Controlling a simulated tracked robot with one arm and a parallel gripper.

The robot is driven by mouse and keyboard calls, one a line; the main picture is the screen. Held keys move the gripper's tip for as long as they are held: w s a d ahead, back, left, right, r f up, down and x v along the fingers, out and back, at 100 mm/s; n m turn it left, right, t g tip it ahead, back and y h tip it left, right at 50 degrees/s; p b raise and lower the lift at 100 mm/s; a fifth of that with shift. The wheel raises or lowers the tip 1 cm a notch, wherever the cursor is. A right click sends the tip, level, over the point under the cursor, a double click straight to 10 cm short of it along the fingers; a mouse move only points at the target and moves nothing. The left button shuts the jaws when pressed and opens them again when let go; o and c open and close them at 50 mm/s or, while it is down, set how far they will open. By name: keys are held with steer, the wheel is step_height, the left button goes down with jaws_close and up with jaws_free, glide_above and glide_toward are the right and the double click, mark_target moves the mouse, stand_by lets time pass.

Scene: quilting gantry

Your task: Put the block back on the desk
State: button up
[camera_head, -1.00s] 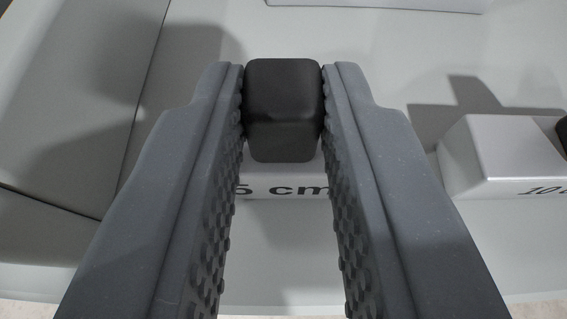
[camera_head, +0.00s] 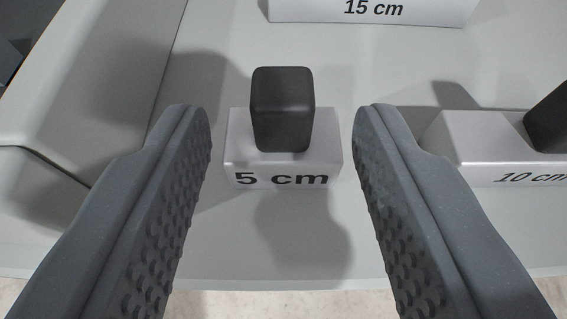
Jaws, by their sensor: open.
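A dark grey block (camera_head: 282,108) with rounded edges stands upright on a white stand (camera_head: 329,150) marked "5 cm". The stand sits on the light grey desk (camera_head: 225,250). My gripper (camera_head: 282,112) is open, with its two grey studded fingers spread to the left and right of the block and stand. There is a clear gap between each finger and the block, and neither finger touches it.
A white stand marked "10 cm" (camera_head: 487,130) is at the right, with a second dark block (camera_head: 549,120) on it, cut off by the edge. A white "15 cm" stand (camera_head: 400,10) is at the back. A raised light grey edge (camera_head: 75,90) runs along the left.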

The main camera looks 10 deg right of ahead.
steer(key=p+v, duration=0.2)
steer(key=v, duration=0.7)
steer(key=shift+s+r, duration=0.15)
steer(key=shift+s, duration=0.15)
steer(key=shift+r, duration=0.1)
steer(key=w+a+r+h, duration=0.1)
steer(key=w+a+r, duration=0.15)
steer(key=r, duration=0.45)
steer(key=w+a+r+h, duration=0.1)
steer(key=a+r, duration=0.2)
steer(key=r, duration=0.4)
steer(key=w+a+r, duration=0.2)
steer(key=r, duration=0.5)
steer(key=s+a+r+n+t+y, duration=0.1)
steer(key=s+a+r, duration=0.3)
steer(key=a+r, duration=0.6)
steer(key=s+a+r+n+t+y, duration=0.1)
steer(key=s+a+r+y, duration=0.3)
steer(key=a+r, duration=0.7)
steer(key=a, duration=0.4)
steer(key=shift+s+a+r+n, duration=0.15)
steer(key=shift+s+r+n, duration=0.1)
steer(key=shift+n, duration=0.15)
steer(key=shift+w, duration=0.1)
